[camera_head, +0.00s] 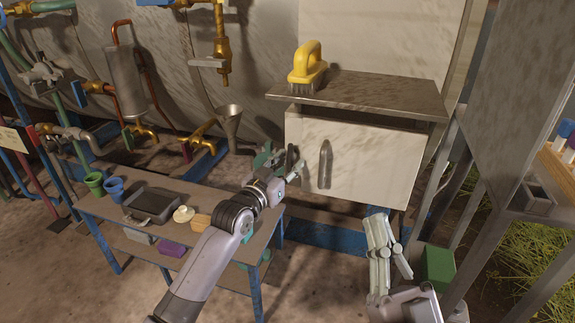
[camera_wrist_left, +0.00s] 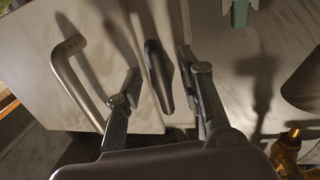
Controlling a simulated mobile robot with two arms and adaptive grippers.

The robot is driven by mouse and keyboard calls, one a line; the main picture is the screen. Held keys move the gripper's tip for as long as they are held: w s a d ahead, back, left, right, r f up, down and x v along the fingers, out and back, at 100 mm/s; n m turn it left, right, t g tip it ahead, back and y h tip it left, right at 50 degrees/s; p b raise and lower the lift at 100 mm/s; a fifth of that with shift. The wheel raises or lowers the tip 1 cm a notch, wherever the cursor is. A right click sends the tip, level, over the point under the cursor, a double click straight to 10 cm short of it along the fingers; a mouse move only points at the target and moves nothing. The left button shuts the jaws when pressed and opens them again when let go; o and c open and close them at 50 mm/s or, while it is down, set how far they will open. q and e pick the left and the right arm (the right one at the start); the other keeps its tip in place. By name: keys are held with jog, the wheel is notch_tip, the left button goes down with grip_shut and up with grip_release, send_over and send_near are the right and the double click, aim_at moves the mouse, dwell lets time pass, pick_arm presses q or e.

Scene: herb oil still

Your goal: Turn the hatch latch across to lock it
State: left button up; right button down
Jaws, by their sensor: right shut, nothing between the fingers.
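The hatch (camera_head: 365,165) is a pale, stained metal door under a shelf, with a grey bar handle (camera_head: 325,163) that also shows in the left wrist view (camera_wrist_left: 72,75). The hatch latch (camera_wrist_left: 158,78) is a dark, elongated lever beside the door's edge, roughly upright in the left wrist view. My left gripper (camera_head: 297,172) is at the hatch's left edge. Its fingers (camera_wrist_left: 160,80) are open, one on each side of the latch, with visible gaps. In the head view the gripper largely hides the latch. My right gripper (camera_head: 388,247) is shut and empty, below and right of the hatch.
A yellow brush (camera_head: 307,66) stands on the shelf (camera_head: 375,92) above the hatch. A low table (camera_head: 110,207) at left holds a dark tray (camera_head: 152,205), green and blue cups and a sponge. A funnel (camera_head: 229,122) and brass taps are behind. Metal posts stand at right.

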pick_arm(q)
jog(key=shift+c, duration=0.5)
grip_shut()
